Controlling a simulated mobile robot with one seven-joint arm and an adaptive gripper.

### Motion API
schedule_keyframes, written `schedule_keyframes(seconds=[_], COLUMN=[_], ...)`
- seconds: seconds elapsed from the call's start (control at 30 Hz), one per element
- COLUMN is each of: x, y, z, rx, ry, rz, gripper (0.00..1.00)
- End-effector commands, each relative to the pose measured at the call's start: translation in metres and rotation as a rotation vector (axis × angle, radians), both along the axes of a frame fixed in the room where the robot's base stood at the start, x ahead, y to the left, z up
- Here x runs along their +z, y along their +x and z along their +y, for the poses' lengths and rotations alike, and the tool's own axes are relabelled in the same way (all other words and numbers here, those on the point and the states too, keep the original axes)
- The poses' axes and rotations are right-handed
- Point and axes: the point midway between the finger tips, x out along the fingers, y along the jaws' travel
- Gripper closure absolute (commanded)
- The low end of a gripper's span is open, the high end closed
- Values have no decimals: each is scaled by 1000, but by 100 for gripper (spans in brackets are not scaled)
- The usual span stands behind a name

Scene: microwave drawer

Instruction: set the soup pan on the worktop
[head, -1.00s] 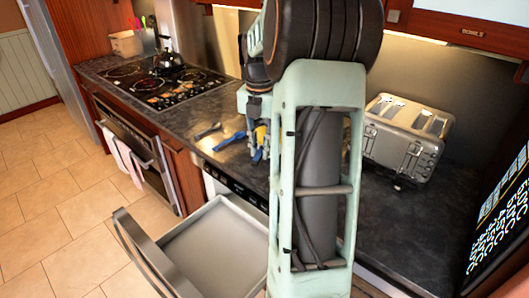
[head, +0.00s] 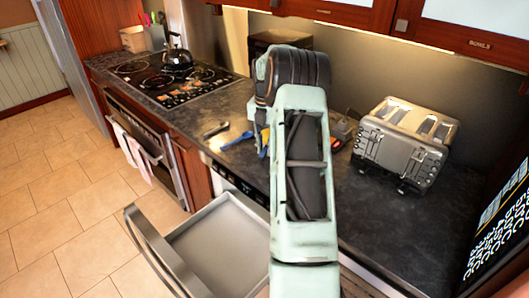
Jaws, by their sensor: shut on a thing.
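The worktop (head: 390,230) is a dark stone-like counter running from the hob at the far left to the right edge of the head view. My arm reaches over it in the middle, and its links block the view of its far end. My gripper cannot be made out behind them. I cannot make out the soup pan; what the gripper holds is hidden too. A small dark and red item (head: 337,143) shows just right of my arm, too partly covered to identify.
A metal toaster (head: 405,145) stands on the right. Utensils, including a blue spoon (head: 238,140), lie left of my arm. A kettle (head: 177,57) sits on the hob (head: 165,85). An open drawer (head: 220,240) juts out in front. Counter in front of the toaster is clear.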

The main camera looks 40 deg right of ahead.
Motion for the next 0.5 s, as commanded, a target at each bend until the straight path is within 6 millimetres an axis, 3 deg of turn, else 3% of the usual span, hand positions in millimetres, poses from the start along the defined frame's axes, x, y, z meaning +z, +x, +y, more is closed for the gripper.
schedule_keyframes(seconds=[0.33,0.5], x=[-15,-40], y=[12,11], z=[-6,-7], rx=[1,0], ry=[0,-1], rz=[-1,-1], gripper=[100,100])
